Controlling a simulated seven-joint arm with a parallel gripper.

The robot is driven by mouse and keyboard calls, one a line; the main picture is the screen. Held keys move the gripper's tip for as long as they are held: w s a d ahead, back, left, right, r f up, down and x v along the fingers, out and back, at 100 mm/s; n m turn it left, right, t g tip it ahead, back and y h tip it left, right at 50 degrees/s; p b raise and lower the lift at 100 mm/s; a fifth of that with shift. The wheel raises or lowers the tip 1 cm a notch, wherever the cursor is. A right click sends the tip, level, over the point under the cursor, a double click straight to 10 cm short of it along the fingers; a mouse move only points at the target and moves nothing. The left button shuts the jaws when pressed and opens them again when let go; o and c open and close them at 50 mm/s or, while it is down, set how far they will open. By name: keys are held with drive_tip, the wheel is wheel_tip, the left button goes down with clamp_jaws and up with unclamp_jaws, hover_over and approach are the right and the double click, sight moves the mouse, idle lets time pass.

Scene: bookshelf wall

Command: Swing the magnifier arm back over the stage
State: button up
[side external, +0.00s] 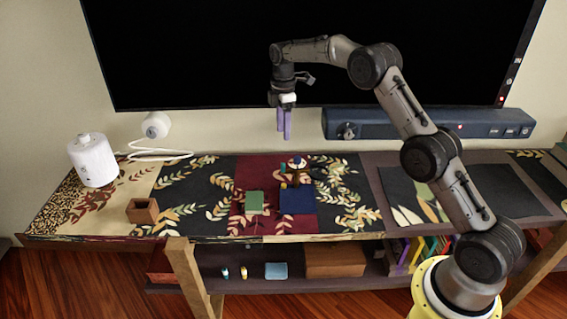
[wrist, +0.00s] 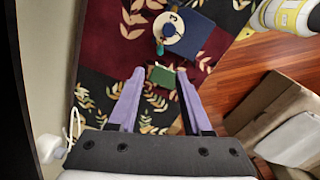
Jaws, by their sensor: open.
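A small device with a dark blue base (side external: 297,201) stands on the patterned cloth, right of the table's middle. Small brown, teal and dark parts rise behind the base; I cannot tell which is the magnifier arm. In the wrist view the blue base (wrist: 200,36) carries a round cream disc (wrist: 177,42) with a dark round piece on it, and a teal part shows at its near edge. My gripper (side external: 284,136) hangs high above the table, pointing down, behind and left of the device. In the wrist view my gripper (wrist: 160,73) has its purple fingers apart and empty.
A green block (side external: 255,202) lies left of the blue base. A brown open box (side external: 143,211) and a white cylinder (side external: 94,160) stand farther left. A large black screen (side external: 220,50) and a dark blue bar (side external: 425,123) are behind. Cloth between box and green block is clear.

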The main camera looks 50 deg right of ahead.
sight(284, 163)
wheel_tip(284, 163, down, 13)
drive_tip(key=shift+f, duration=0.1)
idle(0.4)
clamp_jaws()
